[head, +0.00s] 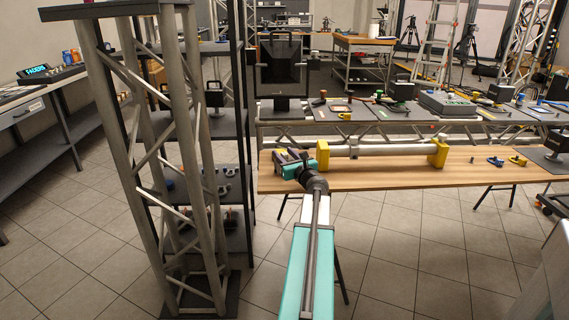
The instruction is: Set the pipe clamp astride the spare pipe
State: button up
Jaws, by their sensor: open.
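The spare pipe (385,149) is a grey tube lying level across two yellow supports (323,155) on the wooden table, the other one (438,153) at its right end. A small dark band sits around the pipe left of its middle; I cannot tell whether it is the pipe clamp. Small blue (495,161) and yellow (517,160) clamp-like pieces lie on the table to the right of the pipe. My gripper (287,161) is at the table's left end, left of the left support. It is open; its fingertips are small and partly hidden by my wrist.
The wooden table (400,177) has bare room in front of the pipe. A tall truss tower (180,130) stands left of my arm. Behind the table is a bench (365,112) with tools and a grey console (446,103). A dark monitor-like panel (281,68) stands behind my gripper.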

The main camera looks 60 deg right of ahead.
grip_shut()
jog(key=shift+r, duration=0.1)
dwell(0.3)
jog(key=shift+r, duration=1.25)
jog(key=shift+r+p, duration=0.35)
jog(key=shift+r, duration=0.25)
jog(key=s+a+b, duration=0.2)
jog(key=s+a, duration=0.4)
jog(key=a, duration=0.2)
jog(key=shift+s+a+r, duration=0.15)
jog(key=shift+s+a, duration=0.05)
jog(key=shift+a, duration=0.2)
jog(key=b, duration=0.4)
jog(key=s+a+b, duration=0.1)
jog(key=b, duration=0.3)
jog(key=shift+a+r, duration=0.1)
jog(key=shift+a, duration=0.15)
